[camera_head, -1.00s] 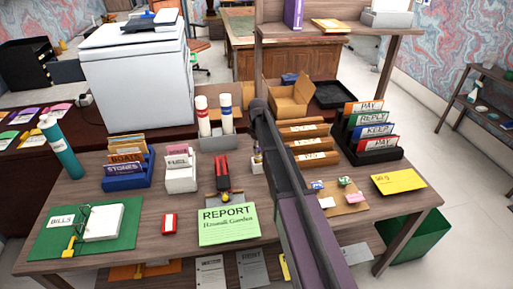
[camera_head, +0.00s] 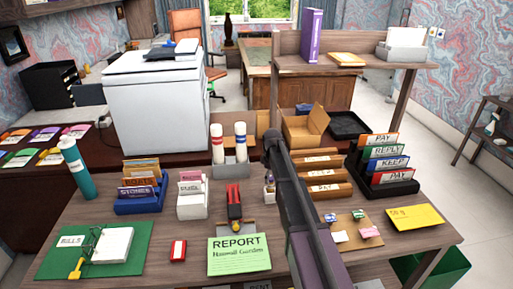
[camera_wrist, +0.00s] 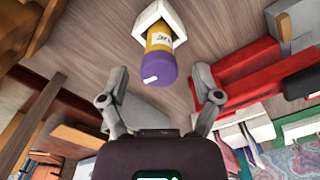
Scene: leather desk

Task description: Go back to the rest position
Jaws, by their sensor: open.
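My gripper (camera_wrist: 157,82) is open, with its two fingers spread apart in the wrist view. A small bottle with a yellow body, white label and purple cap (camera_wrist: 161,68) sits in a white holder (camera_wrist: 152,16) beyond the fingers. In the head view my arm reaches from the bottom edge up over the middle of the desk (camera_head: 190,250). I cannot make out the gripper there; the arm seems to hide it.

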